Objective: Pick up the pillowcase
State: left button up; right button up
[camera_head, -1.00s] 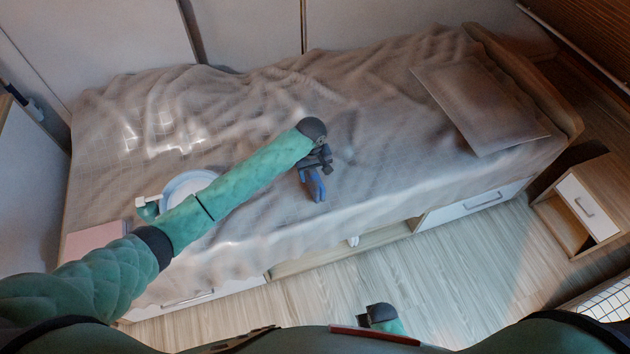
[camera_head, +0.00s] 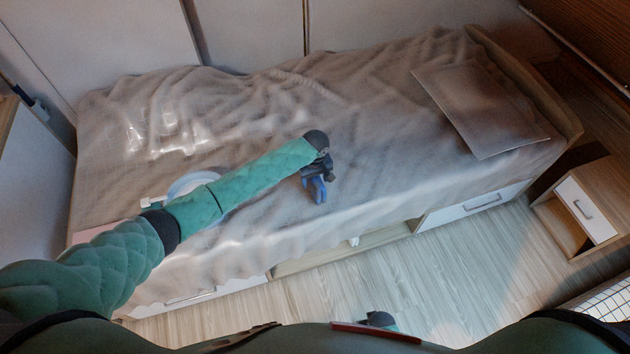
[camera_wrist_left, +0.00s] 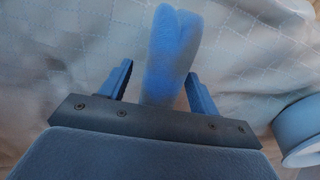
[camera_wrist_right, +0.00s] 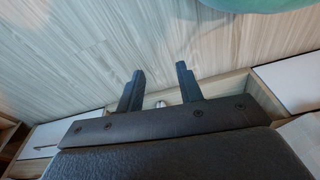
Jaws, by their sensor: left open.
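A soft-looking blue thing (camera_head: 318,190), possibly the pillowcase, is on the bed's front half in the head view. In the left wrist view the blue cloth (camera_wrist_left: 172,55) is narrow, with a notched far end. My left gripper (camera_head: 316,172) is over it, pointing down. Its fingers (camera_wrist_left: 158,75) are open, one on each side of the cloth, with gaps showing. Whether the cloth touches the bed under the gripper is hidden. A flat brownish-grey pillow-like piece (camera_head: 480,108) lies at the bed's right end. My right gripper (camera_wrist_right: 160,78) is open and empty, above the floor.
The bed (camera_head: 240,110) has a wrinkled beige cover. A round pale-blue and white object (camera_head: 190,185) sits left, partly behind my left arm; it also shows in the left wrist view (camera_wrist_left: 300,130). A bedside cabinet (camera_head: 585,205) stands right. Walls close off the bed's back.

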pick_arm(q)
jog(key=shift+f, duration=0.8)
pick_arm(e)
jog(key=shift+s+f, duration=0.3)
jog(key=shift+f, duration=0.15)
pick_arm(q)
jog(key=c, duration=1.1)
pick_arm(e)
jog(key=shift+s+d, duration=0.1)
jog(key=shift+s, duration=0.05)
pick_arm(q)
jog(key=shift+r, duration=0.15)
pick_arm(e)
jog(key=shift+f, duration=0.15)
